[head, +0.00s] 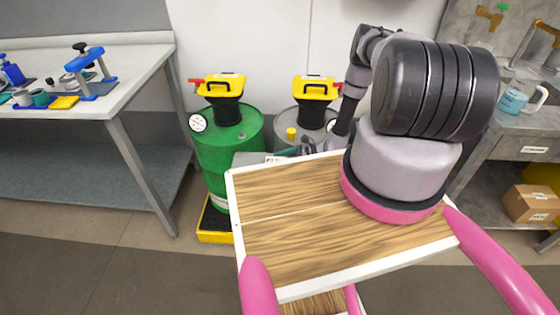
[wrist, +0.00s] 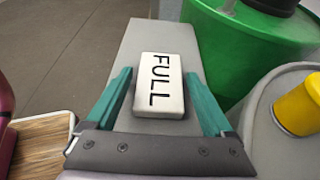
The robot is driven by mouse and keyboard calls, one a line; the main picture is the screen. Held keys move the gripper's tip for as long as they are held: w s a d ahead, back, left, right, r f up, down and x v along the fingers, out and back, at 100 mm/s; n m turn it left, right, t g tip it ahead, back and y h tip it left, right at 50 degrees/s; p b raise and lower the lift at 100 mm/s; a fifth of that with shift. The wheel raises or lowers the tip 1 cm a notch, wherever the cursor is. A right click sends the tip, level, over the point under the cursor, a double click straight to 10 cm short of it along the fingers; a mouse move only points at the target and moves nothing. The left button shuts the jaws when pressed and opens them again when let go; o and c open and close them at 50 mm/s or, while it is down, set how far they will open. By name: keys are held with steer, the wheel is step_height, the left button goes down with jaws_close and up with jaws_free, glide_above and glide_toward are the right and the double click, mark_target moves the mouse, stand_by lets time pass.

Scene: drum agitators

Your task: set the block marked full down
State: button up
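The white block marked FULL (wrist: 160,85) lies flat, label up, on a narrow grey surface (wrist: 150,40) in the wrist view. My gripper (wrist: 158,73) has its two teal fingers spread, one on each side of the block, with a thin gap showing at both sides. The block appears to rest on the surface, not pinched. In the head view the grey surface (head: 246,158) stands in front of the drums, and the block is small and partly hidden there. My gripper (head: 288,152) shows beside it, mostly hidden by my arm and tray.
A green drum (head: 228,150) and a grey drum (head: 310,117), each with a yellow-topped agitator, stand close behind. A yellow cap (wrist: 300,105) on the grey drum is near my gripper's right. A workbench (head: 130,80) is at left; a steel bench (head: 520,130) and cardboard box (head: 530,204) are at right.

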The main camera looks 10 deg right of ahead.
steer(key=shift+r, duration=0.1)
steer(key=v, duration=1.2)
steer(key=w+r+n+g+h, duration=0.1)
steer(key=w+r+n, duration=0.2)
steer(key=r, duration=0.6)
steer(key=w+r+n+g+h, duration=0.1)
steer(key=w+r+n+g, duration=0.15)
steer(key=r, duration=0.65)
step_height(320, 180, up, 22)
steer(key=s+a+n+h, duration=0.1)
steer(key=a+n+h, duration=0.2)
steer(key=n, duration=0.2)
steer(key=s+a+r+n+t+h, duration=0.1)
steer(key=s+r+n+h, duration=0.1)
steer(key=s+r, duration=0.45)
steer(key=s+a+r+n+t+h, duration=0.1)
steer(key=s+a+r+n, duration=0.15)
steer(key=r, duration=0.75)
steer(key=s+r+n+t+h, duration=0.1)
steer(key=s+r+t, duration=0.1)
steer(key=s+r, duration=0.2)
steer(key=s+r+n+t+h, duration=0.1)
steer(key=s+r, duration=0.4)
steer(key=s, duration=0.6)
steer(key=shift+t+h, duration=0.4)
steer(key=shift+t, duration=0.35)
